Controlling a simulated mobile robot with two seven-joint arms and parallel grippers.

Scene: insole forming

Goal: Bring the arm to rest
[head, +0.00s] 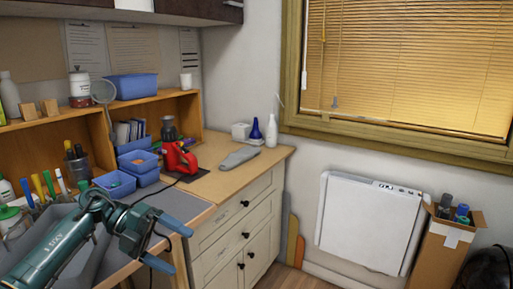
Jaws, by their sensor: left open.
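My left arm (62,240) comes in from the lower left, green and grey. Its left gripper (170,246) is open, with its two blue fingers apart and nothing visible between them. It hangs in front of the near bench's right edge. A grey insole-shaped piece (239,157) lies on the wooden counter (228,179), well beyond the gripper. A red device (180,158) stands left of it on a dark mat. My right gripper is not in view.
Blue bins (115,183), a tool-filled grey tray and a shelf (152,101) crowd the left side. Bottles (256,130) stand at the counter's back. A white panel (365,222) and an open cardboard box (441,250) are at right. Floor between is partly clear.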

